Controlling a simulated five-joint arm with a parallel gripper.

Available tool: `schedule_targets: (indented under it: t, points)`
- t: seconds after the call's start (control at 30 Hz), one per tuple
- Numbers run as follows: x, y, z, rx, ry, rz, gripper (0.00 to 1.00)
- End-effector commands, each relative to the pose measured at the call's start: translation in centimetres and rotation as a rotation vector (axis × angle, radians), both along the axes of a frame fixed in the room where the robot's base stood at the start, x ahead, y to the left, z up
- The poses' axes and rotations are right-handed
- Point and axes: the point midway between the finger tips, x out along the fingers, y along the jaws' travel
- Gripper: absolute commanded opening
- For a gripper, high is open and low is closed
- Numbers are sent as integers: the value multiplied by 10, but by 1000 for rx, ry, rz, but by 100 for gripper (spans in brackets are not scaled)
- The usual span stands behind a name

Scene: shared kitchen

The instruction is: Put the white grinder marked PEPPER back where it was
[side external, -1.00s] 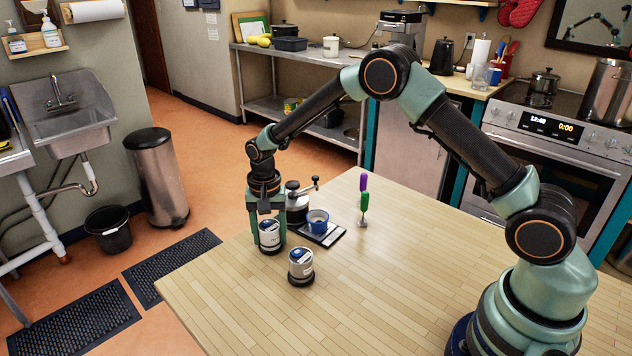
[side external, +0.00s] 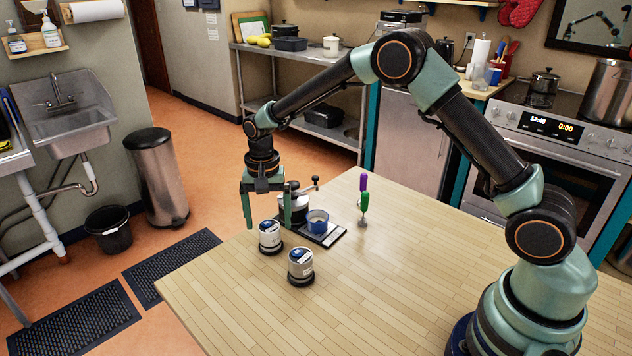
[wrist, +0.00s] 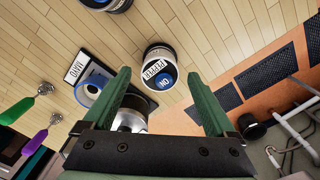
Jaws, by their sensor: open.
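The white grinder marked PEPPER (wrist: 157,69) shows its label and a blue disc on top in the wrist view. It stands upright on the wooden table (side external: 400,265); from its place by my gripper, it appears to be the left one of two similar white grinders (side external: 269,236) in the side view. Its label is too small to read there. My gripper (side external: 267,216) is open and empty, pointing down, just above and behind this grinder. In the wrist view the grinder lies beyond and between the two green fingers, with a gap to each.
A second white grinder (side external: 301,267) stands just right and nearer. The table's front is clear.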

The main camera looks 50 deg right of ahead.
Motion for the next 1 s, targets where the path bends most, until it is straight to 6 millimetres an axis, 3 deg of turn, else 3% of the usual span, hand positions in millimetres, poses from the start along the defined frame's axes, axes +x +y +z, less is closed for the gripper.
schedule_targets:
  t: [0.2, 0.63, 0.77, 1.0]
  points:
    - [1, 0, 46, 1, -5, 0, 91]
    - [-8, -5, 95, 3, -30, 39, 91]
    - [-26, -13, 128, 4, -87, 125, 91]
    - [-81, -32, 180, -19, -211, 323, 91]
